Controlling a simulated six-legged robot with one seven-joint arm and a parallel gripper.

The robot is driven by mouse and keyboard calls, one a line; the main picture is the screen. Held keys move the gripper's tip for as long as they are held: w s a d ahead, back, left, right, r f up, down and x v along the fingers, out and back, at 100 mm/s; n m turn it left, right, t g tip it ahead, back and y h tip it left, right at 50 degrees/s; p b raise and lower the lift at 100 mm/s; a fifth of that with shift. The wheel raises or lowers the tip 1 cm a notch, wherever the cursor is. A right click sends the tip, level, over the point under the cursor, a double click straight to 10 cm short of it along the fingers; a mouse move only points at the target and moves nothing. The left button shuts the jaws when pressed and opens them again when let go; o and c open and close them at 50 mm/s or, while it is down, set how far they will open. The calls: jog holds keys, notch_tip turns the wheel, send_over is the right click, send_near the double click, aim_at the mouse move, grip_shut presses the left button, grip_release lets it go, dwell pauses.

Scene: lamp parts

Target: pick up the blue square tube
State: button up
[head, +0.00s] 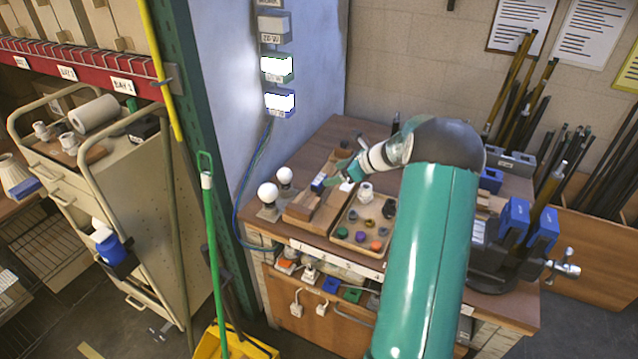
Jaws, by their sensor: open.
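A small blue piece (318,183), which looks like the blue square tube, is at the wooden blocks (312,205) on the workbench. It is small in the head view, so its hollow shape cannot be made out. My gripper (338,178) is open, with green fingers pointing left and down towards the blue piece. It is just right of the piece; whether a finger touches it cannot be told. My green arm covers part of the bench to the right.
A tray (336,232) of small coloured parts lies right of the blocks. Two white bulbs (267,193) stand to the left. A vise with blue jaws (514,218) stands at the bench's right. A green pole (212,260) rises in front of the wall's edge.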

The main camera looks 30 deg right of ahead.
aim_at(319, 179)
jog(key=x, duration=0.8)
jog(key=shift+s+f, duration=0.1)
jog(key=shift+c, duration=0.4)
jog(key=c, duration=0.7)
